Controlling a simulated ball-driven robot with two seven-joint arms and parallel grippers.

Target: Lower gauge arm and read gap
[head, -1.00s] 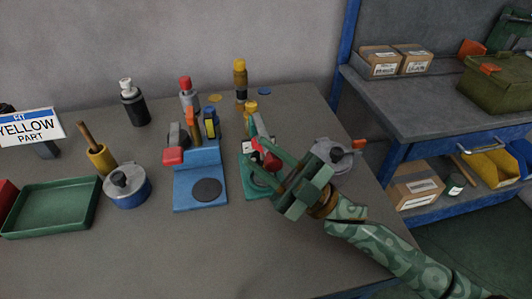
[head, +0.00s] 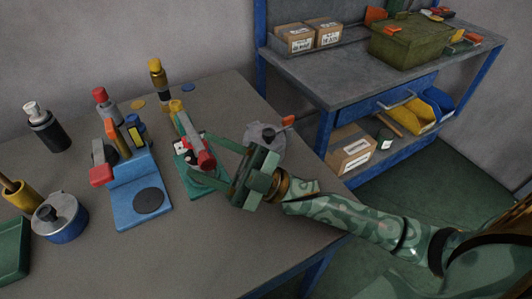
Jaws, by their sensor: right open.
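A green gauge fixture (head: 209,186) stands on the table. Its pale arm (head: 189,129) ends in a red tip (head: 206,159) that hangs over the green base. My right gripper (head: 197,155) is open, with its two fingers on either side of the red tip. Whether a finger touches the tip, I cannot tell. The fingers and palm hide part of the green base and whatever gap lies under the arm. A blue fixture (head: 127,201) with a dark disc (head: 149,201) and a red-handled part (head: 102,175) stands to the left. My left gripper is not in view.
A grey round part (head: 262,134) with an orange-tipped lever stands behind my right gripper. Bottles, including a yellow-topped one (head: 157,75), stand at the back. A shelf unit (head: 345,88) stands at right.

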